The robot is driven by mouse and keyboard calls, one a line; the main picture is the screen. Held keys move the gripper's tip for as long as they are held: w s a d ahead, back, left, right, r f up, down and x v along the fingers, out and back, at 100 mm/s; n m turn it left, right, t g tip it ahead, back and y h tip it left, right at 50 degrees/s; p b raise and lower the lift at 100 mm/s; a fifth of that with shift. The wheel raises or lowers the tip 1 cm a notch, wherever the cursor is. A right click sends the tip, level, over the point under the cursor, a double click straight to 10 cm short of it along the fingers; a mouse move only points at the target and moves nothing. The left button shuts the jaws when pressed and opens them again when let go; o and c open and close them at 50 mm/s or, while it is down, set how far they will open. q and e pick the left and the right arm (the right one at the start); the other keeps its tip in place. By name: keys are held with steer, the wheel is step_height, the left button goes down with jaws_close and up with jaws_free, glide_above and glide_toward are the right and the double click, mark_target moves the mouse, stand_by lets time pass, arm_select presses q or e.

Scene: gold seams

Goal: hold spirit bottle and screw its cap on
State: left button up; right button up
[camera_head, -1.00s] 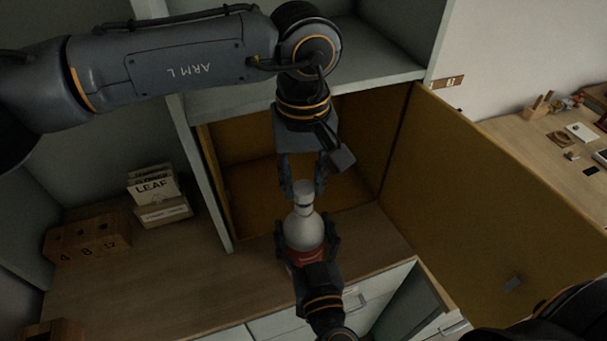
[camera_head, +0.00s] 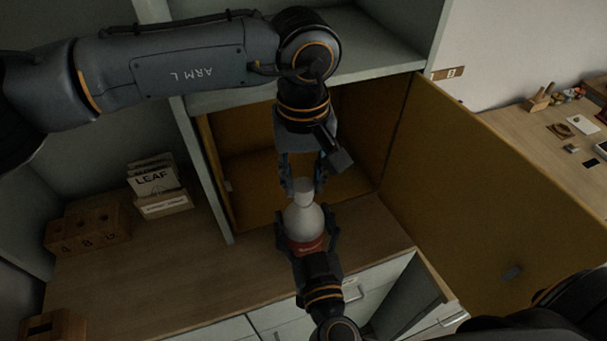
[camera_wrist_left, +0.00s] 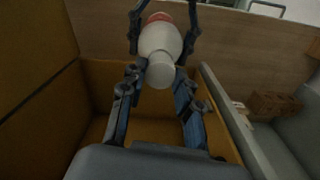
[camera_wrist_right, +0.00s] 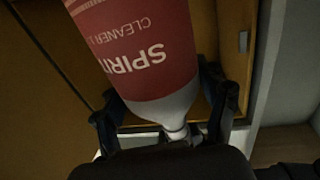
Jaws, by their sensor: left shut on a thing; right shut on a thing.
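The spirit bottle (camera_head: 303,222), white with a red label, stands roughly upright in the middle of the head view. My right gripper (camera_head: 307,238) is shut around its body from the front. The right wrist view shows the red SPIRIT label (camera_wrist_right: 140,50) close up. The white cap (camera_head: 304,198) is at the top of the bottle, in line with it. My left gripper (camera_head: 303,186) is above, pointing down, shut on the cap; its fingers also show in the left wrist view either side of the cap (camera_wrist_left: 160,74). I cannot tell how tightly the cap sits.
The wooden counter (camera_head: 150,275) is clear around the bottle.

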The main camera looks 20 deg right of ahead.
arm_select(q)
steer(key=shift+f, duration=0.55)
arm_select(e)
jaws_close()
arm_select(q)
steer(key=m, duration=0.5)
steer(key=shift+m, duration=0.3)
steer(key=m, duration=0.7)
steer(key=shift+m, duration=0.3)
steer(key=o, duration=0.7)
